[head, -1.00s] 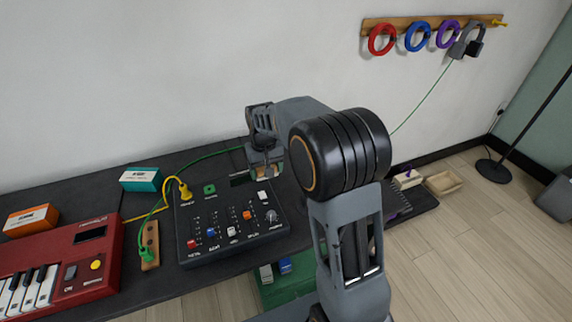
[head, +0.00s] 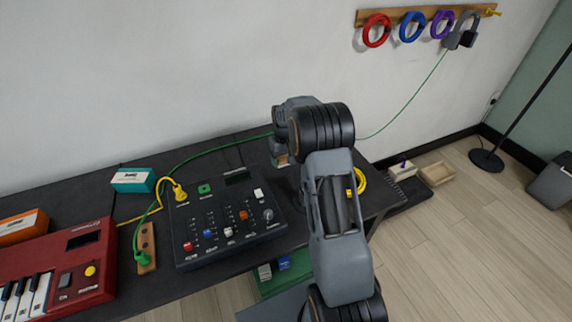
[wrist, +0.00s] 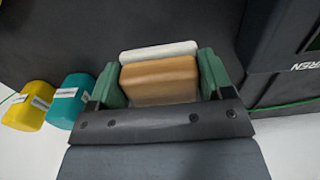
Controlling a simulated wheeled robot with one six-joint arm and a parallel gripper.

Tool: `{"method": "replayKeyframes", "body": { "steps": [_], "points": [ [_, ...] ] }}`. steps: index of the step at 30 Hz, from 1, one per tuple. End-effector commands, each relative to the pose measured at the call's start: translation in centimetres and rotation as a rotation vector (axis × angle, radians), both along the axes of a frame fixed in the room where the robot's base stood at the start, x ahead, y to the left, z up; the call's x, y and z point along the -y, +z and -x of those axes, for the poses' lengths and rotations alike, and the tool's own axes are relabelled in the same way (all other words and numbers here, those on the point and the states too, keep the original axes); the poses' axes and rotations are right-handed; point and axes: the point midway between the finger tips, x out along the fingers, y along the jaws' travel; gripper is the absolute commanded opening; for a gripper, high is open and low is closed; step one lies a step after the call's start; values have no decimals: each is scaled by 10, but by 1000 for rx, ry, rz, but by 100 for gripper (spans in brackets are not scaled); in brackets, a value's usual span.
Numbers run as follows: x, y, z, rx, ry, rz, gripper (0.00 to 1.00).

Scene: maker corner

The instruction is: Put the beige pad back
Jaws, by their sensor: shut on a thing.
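My gripper (wrist: 160,88) is shut on a beige-brown pad (wrist: 160,82) with a pale grey-white layer along its far edge. The green fingers press on both its sides in the wrist view. In the head view my gripper (head: 280,150) is above the dark table, beside the back right corner of the mixer, with a small part of the pad (head: 282,160) showing below it. My arm hides the table beyond it. I cannot tell the pad's height above the table.
The black mixer (head: 228,218) stands left of my gripper, with a green cable (head: 215,155) behind it. A yellow coil (head: 361,182) lies right of my arm. Yellow (wrist: 28,105) and teal (wrist: 70,100) blocks show in the wrist view. Coloured rings (head: 411,27) hang on a wall rack.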

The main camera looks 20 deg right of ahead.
Motion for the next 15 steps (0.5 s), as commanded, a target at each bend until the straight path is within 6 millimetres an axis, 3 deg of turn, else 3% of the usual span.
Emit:
{"method": "replayKeyframes", "body": {
  "steps": [5, 15],
  "points": [
    [4, -6, -2, 0, -1, 0, 51],
    [8, -41, -5, 0, 1, 0, 51]
  ]
}}
